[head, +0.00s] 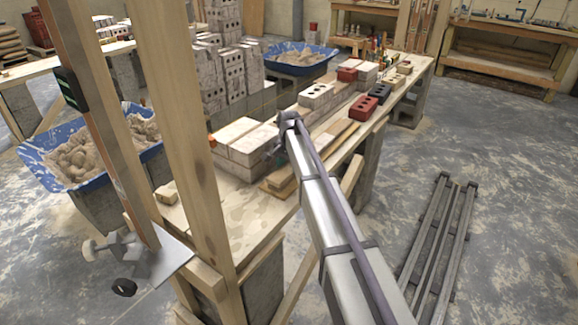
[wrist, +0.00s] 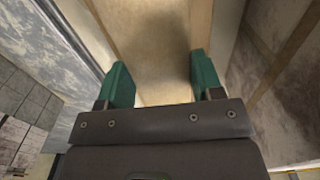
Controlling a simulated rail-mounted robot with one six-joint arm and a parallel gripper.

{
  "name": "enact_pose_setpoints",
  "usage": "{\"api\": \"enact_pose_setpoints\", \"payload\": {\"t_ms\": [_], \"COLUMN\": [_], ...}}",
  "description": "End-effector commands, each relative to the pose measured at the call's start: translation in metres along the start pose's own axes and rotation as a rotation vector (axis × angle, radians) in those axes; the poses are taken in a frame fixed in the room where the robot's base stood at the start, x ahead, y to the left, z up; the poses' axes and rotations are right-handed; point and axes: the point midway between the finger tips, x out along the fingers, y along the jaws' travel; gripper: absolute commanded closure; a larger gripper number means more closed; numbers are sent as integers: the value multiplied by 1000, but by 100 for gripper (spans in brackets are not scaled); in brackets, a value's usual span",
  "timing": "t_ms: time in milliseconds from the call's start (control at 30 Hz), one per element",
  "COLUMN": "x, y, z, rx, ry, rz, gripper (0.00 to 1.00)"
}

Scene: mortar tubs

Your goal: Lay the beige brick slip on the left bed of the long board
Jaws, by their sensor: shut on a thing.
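In the wrist view my gripper (wrist: 162,80) has two green fingertips, set apart on either side of a pale beige surface. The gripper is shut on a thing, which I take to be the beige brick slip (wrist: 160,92). Its outline is hard to tell from the wood-coloured strip (wrist: 135,25) beyond it. In the head view my arm reaches over the workbench (head: 235,222), and the gripper and slip cannot be made out there. Wooden planks (head: 283,178) lie on the bench beside my arm's end; I cannot tell which is the long board or see its left bed.
Upright timber posts (head: 185,130) stand close on the left. Pale blocks (head: 250,148), a dark red brick (head: 362,107) and several other bricks crowd the bench. Blue mortar tubs (head: 95,150) stand behind. Grey rails (head: 440,235) lie on the floor at right.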

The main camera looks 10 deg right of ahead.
Motion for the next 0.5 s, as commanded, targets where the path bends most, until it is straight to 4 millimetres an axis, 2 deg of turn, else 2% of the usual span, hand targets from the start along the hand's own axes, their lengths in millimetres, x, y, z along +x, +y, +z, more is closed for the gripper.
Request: {"api": "enact_pose_setpoints", "payload": {"t_ms": [267,300,500], "x": [4,4,3], "y": [0,0,0], "z": [0,0,0], "rx": [0,0,0], "ry": [0,0,0], "rz": [0,0,0], "gripper": [77,39,20]}}
